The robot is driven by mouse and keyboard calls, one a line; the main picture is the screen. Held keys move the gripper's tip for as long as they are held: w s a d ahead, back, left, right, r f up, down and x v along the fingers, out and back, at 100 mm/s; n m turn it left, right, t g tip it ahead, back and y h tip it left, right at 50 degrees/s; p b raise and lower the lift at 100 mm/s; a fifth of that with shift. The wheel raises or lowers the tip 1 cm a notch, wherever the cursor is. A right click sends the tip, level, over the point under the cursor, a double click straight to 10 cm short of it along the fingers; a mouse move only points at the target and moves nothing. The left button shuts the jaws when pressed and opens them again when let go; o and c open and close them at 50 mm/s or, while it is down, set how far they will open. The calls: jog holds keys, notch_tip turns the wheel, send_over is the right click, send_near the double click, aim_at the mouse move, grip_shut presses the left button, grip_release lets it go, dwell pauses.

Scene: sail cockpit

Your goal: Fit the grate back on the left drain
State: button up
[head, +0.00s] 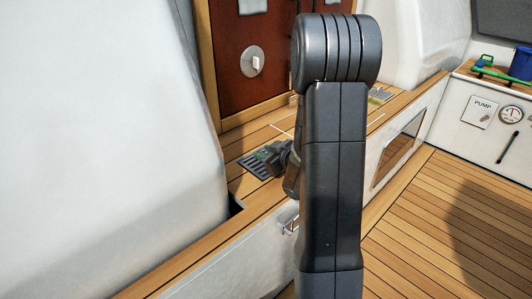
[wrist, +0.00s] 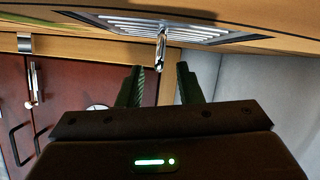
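A slatted grate (head: 256,167) lies at the wooden ledge in front of the red-brown door in the head view. In the wrist view the grate (wrist: 200,30) is at the top, with pale bars and a shiny upright knob (wrist: 161,48). My gripper (head: 268,155) is close over the grate. In the wrist view my gripper (wrist: 161,78) is open, its two dark fingers apart, and the knob stands just beyond and between the fingertips, apparently untouched. I cannot tell whether the grate sits in a drain or on the ledge.
Another grate-like fitting (head: 380,95) lies farther right along the ledge, partly behind my arm. A dark opening (head: 236,205) is at the ledge's left corner. White walls rise on both sides. A blue bucket (head: 521,63) stands on the right bench. The plank floor (head: 440,220) is clear.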

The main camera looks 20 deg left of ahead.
jog(key=shift+s+d+f, duration=0.15)
jog(key=shift+s+f, duration=0.05)
jog(key=shift+f, duration=0.4)
jog(key=p+v, duration=0.2)
jog(key=v, duration=0.4)
jog(key=r+p+v, duration=0.1)
jog(key=p+v, duration=0.1)
jog(key=v, duration=0.4)
jog(key=shift+w+r+p, duration=0.1)
jog(key=shift+w+p, duration=0.15)
jog(key=shift+p, duration=0.05)
jog(key=shift+v, duration=0.75)
jog(key=shift+s, duration=0.15)
jog(key=b+x, duration=0.1)
jog(key=x, duration=0.3)
jog(key=b+x, duration=0.1)
jog(key=x, duration=0.3)
jog(key=b+x, duration=0.1)
jog(key=x, duration=0.2)
jog(key=shift+a+f+b, duration=0.25)
jog(key=shift+f+b, duration=0.1)
jog(key=shift+f, duration=0.1)
jog(key=shift+w+a+f, duration=0.15)
jog(key=shift+w+a, duration=0.3)
jog(key=shift+a, duration=0.05)
